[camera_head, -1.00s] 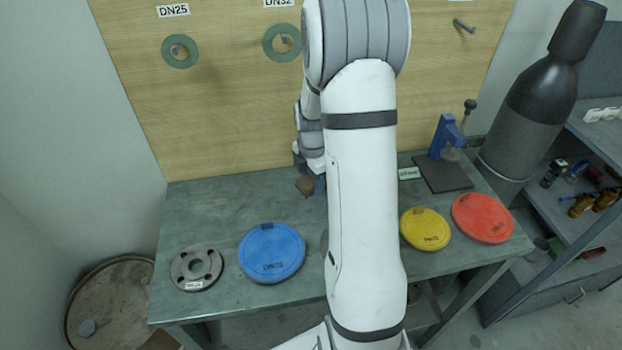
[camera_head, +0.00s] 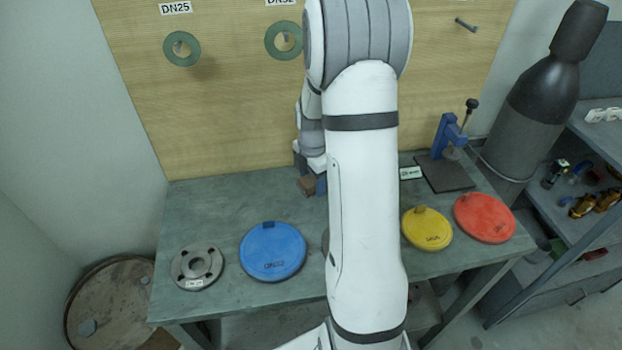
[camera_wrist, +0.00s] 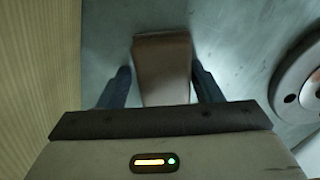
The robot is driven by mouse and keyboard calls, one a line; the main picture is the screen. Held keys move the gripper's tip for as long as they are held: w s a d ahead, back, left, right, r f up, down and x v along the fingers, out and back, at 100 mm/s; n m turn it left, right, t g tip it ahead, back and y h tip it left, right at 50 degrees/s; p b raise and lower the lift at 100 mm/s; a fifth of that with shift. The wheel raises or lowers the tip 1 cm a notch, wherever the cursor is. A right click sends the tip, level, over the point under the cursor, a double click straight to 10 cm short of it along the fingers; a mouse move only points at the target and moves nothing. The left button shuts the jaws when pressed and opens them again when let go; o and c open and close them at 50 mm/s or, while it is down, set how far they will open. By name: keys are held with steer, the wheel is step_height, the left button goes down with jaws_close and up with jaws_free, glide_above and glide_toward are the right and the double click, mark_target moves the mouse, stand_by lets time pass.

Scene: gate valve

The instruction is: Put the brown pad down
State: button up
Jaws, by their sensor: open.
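The brown pad (camera_wrist: 162,68) is a small block between the two dark fingers of my gripper (camera_wrist: 160,85) in the wrist view. A gap shows on each side of it, so my gripper is open around the pad. The pad appears to rest on the grey-green bench top (camera_wrist: 108,40). In the head view the pad (camera_head: 307,186) shows small at the back of the bench, near the wooden board, and my gripper (camera_head: 318,186) is mostly hidden behind my arm.
A grey flange (camera_head: 182,268) and a blue disc (camera_head: 272,265) lie left of my arm. A yellow disc (camera_head: 427,241), a red disc (camera_head: 485,230) and a blue press (camera_head: 447,136) are on the right. The wooden board (camera_head: 230,110) rises behind the bench.

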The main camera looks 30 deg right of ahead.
mark_target(313, 179)
steer(key=shift+s+a+f, duration=0.1)
steer(key=shift+s+f, duration=0.35)
steer(key=shift+r+p, duration=0.25)
steer(key=shift+p, duration=0.1)
step_height(313, 179, up, 11)
steer(key=s+a+r+m+t, duration=0.1)
steer(key=s+a+r+m, duration=0.2)
steer(key=s+a+m, duration=0.4)
steer(key=s+a+r+m+t, duration=0.1)
steer(key=s+a+r+m, duration=0.3)
steer(key=s+a+m, duration=0.3)
steer(key=s+m, duration=0.5)
steer(key=shift+t+b, duration=0.3)
steer(key=shift+t, duration=0.1)
